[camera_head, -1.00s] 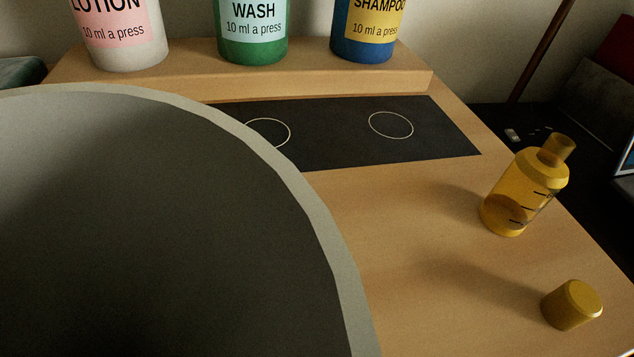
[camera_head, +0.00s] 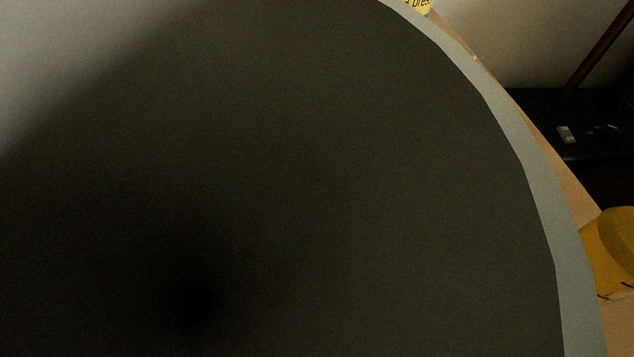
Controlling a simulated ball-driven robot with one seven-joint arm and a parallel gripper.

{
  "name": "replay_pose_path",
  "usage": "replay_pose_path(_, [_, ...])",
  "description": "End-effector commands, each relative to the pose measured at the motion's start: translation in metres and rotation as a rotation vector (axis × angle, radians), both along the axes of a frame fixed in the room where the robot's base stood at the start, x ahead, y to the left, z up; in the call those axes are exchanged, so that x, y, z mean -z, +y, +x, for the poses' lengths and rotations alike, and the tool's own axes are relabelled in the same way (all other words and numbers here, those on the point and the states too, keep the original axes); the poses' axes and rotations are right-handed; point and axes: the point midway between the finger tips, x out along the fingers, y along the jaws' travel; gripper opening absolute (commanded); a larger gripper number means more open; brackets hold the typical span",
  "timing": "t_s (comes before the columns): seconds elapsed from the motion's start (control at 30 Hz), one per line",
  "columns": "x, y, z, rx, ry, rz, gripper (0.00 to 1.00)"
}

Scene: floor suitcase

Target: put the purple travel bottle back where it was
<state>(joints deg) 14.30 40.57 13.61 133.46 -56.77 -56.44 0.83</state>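No purple travel bottle shows in the view. My gripper does not show either. A large dark round surface with a pale grey rim, very close to the camera, covers most of the picture and hides nearly all of the wooden top (camera_head: 570,185). I cannot tell what lies behind it.
A yellow bottle (camera_head: 612,248) stands at the right edge, cut off by the frame and partly hidden. A corner of a yellow label (camera_head: 420,5) shows at the top. Beyond the wooden edge is a dark surface (camera_head: 535,105) with a small pale item (camera_head: 566,134).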

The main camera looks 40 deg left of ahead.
Motion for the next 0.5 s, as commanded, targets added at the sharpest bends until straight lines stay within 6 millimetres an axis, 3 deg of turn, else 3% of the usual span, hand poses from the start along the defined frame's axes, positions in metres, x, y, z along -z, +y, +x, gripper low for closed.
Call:
replay_pose_path(0.27, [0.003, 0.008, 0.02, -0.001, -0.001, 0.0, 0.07])
replay_pose_path(0.5, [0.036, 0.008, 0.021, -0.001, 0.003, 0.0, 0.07])
